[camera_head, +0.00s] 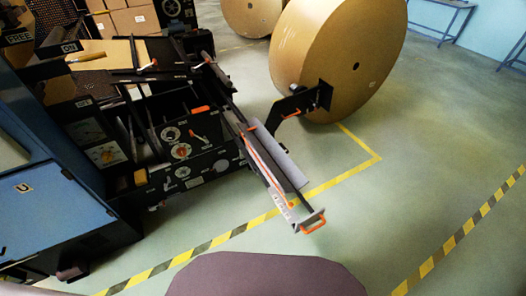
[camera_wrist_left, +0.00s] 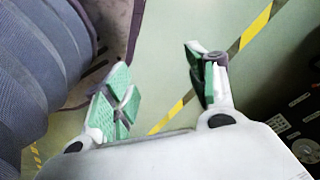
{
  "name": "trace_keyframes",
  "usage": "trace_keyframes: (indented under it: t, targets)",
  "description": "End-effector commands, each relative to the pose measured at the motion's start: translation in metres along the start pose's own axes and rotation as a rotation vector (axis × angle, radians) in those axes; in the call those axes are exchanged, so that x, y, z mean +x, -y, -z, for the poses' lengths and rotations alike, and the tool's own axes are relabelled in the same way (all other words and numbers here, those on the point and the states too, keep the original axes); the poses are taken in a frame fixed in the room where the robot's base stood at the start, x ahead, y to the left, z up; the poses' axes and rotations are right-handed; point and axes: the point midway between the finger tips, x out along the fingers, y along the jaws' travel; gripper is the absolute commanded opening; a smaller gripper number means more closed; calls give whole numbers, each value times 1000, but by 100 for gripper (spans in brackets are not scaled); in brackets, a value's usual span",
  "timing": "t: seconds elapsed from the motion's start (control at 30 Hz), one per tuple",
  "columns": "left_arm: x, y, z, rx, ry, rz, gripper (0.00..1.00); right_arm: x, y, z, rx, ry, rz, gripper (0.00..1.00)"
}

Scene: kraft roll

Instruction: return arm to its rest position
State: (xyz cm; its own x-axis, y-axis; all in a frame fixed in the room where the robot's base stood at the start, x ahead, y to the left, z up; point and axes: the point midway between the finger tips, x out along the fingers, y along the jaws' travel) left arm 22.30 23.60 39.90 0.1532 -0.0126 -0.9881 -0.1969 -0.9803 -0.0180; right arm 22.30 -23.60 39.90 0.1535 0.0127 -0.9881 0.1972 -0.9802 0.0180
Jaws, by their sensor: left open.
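My left gripper (camera_wrist_left: 158,88) shows in the left wrist view with its two green-padded fingers spread apart. Nothing is between the fingers, and only floor and a yellow-black stripe show behind them. No gripper shows in the head view. My right gripper is in neither view. The large brown kraft roll (camera_head: 338,58) is at the upper middle of the head view, with a black machine arm (camera_head: 300,103) at its hub. A long bar with a grey roller (camera_head: 278,157) and an orange end handle (camera_head: 313,222) sticks out from the machine.
The black machine (camera_head: 150,130) with dials and levers fills the left. A blue-topped cabinet (camera_head: 45,215) stands at lower left. Another brown roll (camera_head: 252,14) and stacked cartons (camera_head: 128,18) are at the back. Green floor (camera_head: 430,150) on the right is open, with striped tape.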

Motion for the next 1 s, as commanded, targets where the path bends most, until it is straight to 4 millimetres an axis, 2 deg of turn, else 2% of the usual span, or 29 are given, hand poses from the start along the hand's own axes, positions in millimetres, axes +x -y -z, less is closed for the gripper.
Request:
trace_keyframes:
  t: [0.03, 0.57, 1.0]
  targets:
    - [-6, 0, -5, 1, 5, 0, 57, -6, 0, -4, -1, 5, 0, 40]
    - [-26, -1, -60, 7, 31, -2, 57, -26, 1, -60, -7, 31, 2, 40]
    - [-52, -1, -110, 13, 52, -4, 57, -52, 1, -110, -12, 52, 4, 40]
